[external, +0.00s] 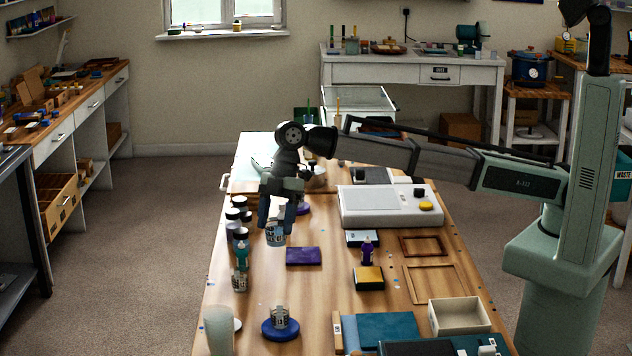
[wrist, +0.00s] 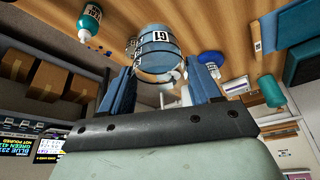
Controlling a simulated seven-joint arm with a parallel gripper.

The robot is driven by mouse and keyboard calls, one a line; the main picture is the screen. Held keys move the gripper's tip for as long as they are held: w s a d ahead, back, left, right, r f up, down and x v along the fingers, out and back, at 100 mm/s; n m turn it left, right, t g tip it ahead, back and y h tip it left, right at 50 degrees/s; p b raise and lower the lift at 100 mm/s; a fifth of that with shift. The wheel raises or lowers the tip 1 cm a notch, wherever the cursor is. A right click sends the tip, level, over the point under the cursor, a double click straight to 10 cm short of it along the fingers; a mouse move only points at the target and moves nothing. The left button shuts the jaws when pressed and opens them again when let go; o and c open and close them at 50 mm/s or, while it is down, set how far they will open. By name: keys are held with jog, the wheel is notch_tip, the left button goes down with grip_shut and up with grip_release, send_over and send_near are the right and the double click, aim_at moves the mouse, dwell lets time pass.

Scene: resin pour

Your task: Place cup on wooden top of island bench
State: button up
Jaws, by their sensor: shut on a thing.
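My gripper (external: 279,212) is above the left half of the island bench, pointing down. Its fingers are closed on the sides of a clear graduated cup (external: 276,236) with blue contents. In the wrist view the cup (wrist: 158,52) sits between the two blue fingers (wrist: 163,85) and carries a numbered white label. The wooden top (external: 325,285) of the island bench is beneath it. I cannot tell whether the cup's base touches the wood.
Dark-lidded jars (external: 234,214) and a teal bottle (external: 241,254) stand left of the cup. Nearer are another cup (external: 279,314) on a blue disc (external: 280,332) and a frosted cup (external: 218,330). Bare wood lies between them.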

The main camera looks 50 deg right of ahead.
jog(key=w+d+m+t, duration=0.1)
jog(key=w+d+m, duration=0.1)
jog(key=w+d, duration=0.7)
jog(key=w+d+m, duration=0.1)
jog(key=w+d, duration=0.5)
jog(key=w, duration=0.5)
jog(key=w+d+m+t, duration=0.1)
jog(key=w+d, duration=0.6)
jog(key=d, duration=0.7)
jog(key=w+d+m, duration=0.3)
jog(key=w+d, duration=0.5)
jog(key=d, duration=0.5)
jog(key=w+d+m+t, duration=0.1)
jog(key=w+d, duration=0.6)
jog(key=d, duration=0.7)
jog(key=shift+w+d+m+t, duration=0.3)
jog(key=shift+w+d+m, duration=0.05)
jog(key=shift+m, duration=0.25)
jog(key=d+m, duration=0.1)
jog(key=d, duration=0.6)
jog(key=w+d+m, duration=0.1)
jog(key=d, duration=0.7)
jog(key=w+d+m+h, duration=0.1)
jog(key=d, duration=0.6)
jog(key=shift+w+d+r+t, duration=0.1)
jog(key=shift+w+d+t, duration=0.1)
jog(key=shift+d+t, duration=0.15)
notch_tip(320, 180, down, 10)
jog(key=shift+d, duration=0.1)
